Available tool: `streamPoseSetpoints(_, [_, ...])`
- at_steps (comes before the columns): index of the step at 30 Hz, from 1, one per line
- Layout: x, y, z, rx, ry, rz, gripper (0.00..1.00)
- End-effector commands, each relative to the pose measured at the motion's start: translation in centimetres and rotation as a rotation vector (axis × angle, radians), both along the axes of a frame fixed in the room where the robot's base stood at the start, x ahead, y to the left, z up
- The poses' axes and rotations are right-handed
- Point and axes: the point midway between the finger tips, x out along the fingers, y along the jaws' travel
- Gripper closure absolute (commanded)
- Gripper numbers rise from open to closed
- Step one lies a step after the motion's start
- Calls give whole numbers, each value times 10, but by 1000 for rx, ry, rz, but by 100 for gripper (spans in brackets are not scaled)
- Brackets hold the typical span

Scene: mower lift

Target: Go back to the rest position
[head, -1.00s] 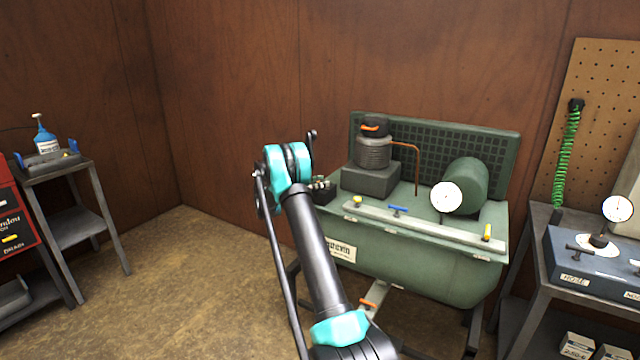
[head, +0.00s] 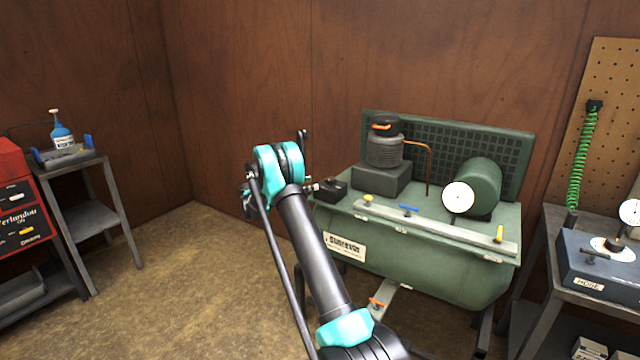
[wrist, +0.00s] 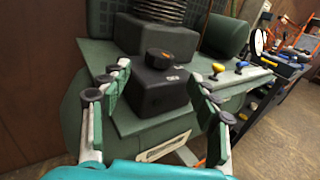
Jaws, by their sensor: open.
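My gripper (wrist: 158,100) is open in the wrist view, its two fingers apart with nothing between them. Beyond the fingertips is a black box with a dark round knob (wrist: 160,60) on the green compressor bench; I cannot tell the exact gap. In the head view my arm reaches up and forward in front of the green compressor (head: 400,262), and its end is mostly hidden behind the teal joint. The small black box (head: 328,190) shows just right of that joint.
A metal stand with a blue bottle (head: 61,136) and a red cabinet (head: 18,205) stand left. A bench with a blue case (head: 600,262) is right. Floor (head: 200,270) between is clear.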

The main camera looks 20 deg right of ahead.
Motion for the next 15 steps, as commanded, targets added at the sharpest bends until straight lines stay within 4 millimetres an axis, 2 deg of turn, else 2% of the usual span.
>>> streamPoseSetpoints(3, [0, 13, 0, 0, 0, 1, 39])
streamPoseSetpoints(6, [-1, 18, 0, 0, 0, 0, 39])
streamPoseSetpoints(15, [-1, 20, 0, 0, 0, -1, 39])
